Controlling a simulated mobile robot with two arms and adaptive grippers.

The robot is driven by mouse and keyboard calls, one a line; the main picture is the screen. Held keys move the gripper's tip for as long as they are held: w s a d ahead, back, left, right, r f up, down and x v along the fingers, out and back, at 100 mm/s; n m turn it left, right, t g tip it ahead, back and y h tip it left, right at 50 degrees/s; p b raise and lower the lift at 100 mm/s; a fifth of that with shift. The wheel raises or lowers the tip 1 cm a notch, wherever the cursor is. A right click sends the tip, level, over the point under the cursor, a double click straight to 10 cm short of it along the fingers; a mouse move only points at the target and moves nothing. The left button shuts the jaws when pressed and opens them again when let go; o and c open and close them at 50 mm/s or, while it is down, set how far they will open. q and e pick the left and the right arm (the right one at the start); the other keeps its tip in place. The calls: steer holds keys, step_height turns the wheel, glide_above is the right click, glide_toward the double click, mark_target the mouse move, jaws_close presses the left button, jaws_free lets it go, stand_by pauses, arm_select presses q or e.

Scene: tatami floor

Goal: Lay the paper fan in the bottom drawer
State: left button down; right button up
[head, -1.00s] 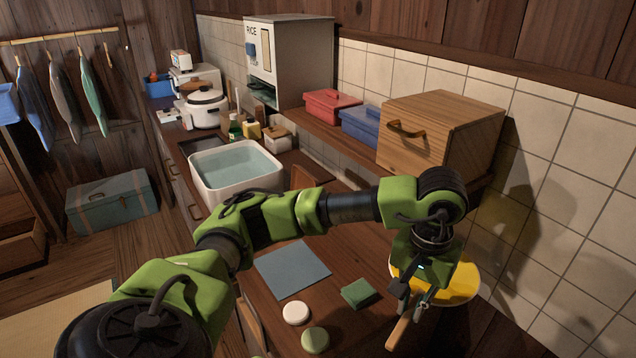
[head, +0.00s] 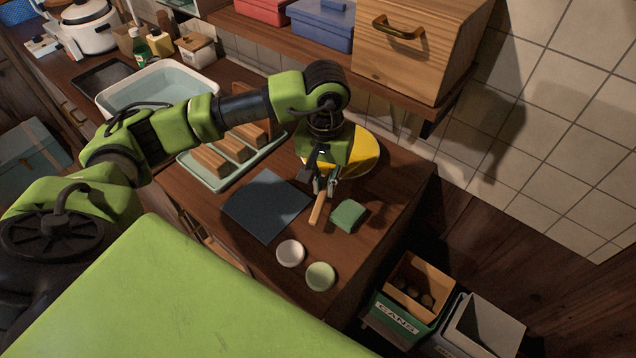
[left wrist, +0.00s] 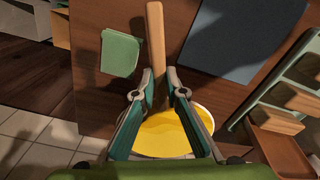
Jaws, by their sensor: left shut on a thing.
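The paper fan, with a round yellow face (head: 365,155) and a wooden handle, is at the back right end of the wooden counter. My left gripper (head: 325,185) is above the counter and shut on the handle, close to the face. In the left wrist view, the handle runs up between the fingertips (left wrist: 160,85) and the yellow face (left wrist: 165,135) is below them. I cannot tell whether the fan touches the counter. The bottom drawer is not clearly visible now. My right gripper is not in view.
A tray (head: 190,165) holds wooden blocks. A wall shelf with a wooden box (head: 420,50) overhangs behind. Bins (head: 395,318) stand lower right.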

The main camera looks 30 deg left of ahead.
arm_select(q)
steer(key=shift+a+f, duration=0.15)
steer(key=shift+f, duration=0.6)
step_height(320, 180, down, 2)
steer(key=shift+f+p, duration=0.15)
steer(key=shift+p, duration=0.25)
steer(key=shift+f, duration=0.4)
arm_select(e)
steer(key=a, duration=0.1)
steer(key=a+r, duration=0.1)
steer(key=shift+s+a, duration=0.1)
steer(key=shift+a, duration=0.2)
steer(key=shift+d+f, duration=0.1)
arm_select(q)
steer(key=shift+f+b, duration=0.15)
steer(key=shift+b, duration=0.15)
steer(key=c, duration=2.3)
jaws_free()
steer(key=shift+c, duration=0.2)
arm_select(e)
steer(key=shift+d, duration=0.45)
